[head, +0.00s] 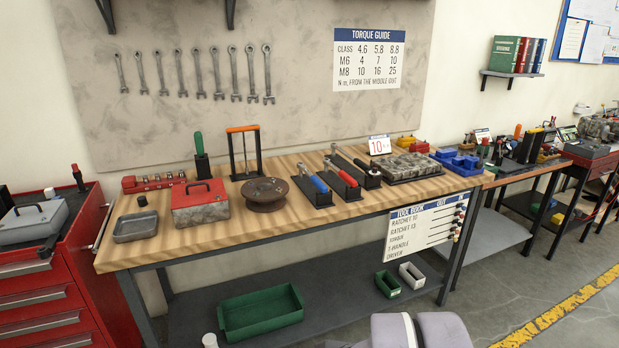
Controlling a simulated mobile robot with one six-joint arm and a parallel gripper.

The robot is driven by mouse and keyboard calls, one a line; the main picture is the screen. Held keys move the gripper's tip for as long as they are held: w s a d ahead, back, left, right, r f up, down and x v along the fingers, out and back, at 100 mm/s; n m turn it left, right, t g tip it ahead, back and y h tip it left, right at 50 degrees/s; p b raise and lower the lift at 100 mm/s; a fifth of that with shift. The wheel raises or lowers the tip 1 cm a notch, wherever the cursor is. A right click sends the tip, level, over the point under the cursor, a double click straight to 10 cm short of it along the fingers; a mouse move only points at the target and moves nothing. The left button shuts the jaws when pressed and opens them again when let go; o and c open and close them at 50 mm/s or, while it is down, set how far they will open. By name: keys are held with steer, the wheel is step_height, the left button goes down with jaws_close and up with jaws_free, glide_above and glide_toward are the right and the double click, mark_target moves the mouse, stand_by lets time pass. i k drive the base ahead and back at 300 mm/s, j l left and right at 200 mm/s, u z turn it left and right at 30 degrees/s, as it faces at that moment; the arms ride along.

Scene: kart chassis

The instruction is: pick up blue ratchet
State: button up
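The blue ratchet (319,184) lies in a black holder (321,202) on the wooden workbench, near the middle of the head view. Its blue handle points toward the front of the bench and its metal head toward the back left. A similar ratchet with a red handle (347,178) lies in its own holder just to the right. My gripper does not show; only grey parts of my own body are at the bottom edge.
A long black-handled wrench (354,160) and a tray of metal parts (406,166) are to the right. The bench front before the ratchets is clear. A green bin (260,313) sits below.

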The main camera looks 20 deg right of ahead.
mark_target(321, 187)
steer(key=i+j, duration=0.1)
steer(key=i, duration=0.5)
steer(key=i+j, duration=0.15)
steer(key=i, duration=0.45)
steer(key=i+j, duration=0.1)
steer(key=i, duration=0.55)
steer(key=l+z, duration=0.1)
steer(key=z, duration=0.25)
steer(key=k+l+z, duration=0.1)
steer(key=z, duration=0.2)
steer(key=l+z, duration=0.15)
steer(key=z, duration=0.2)
steer(key=i+l+u, duration=0.4)
steer(key=l, duration=0.25)
steer(key=i, duration=0.1)
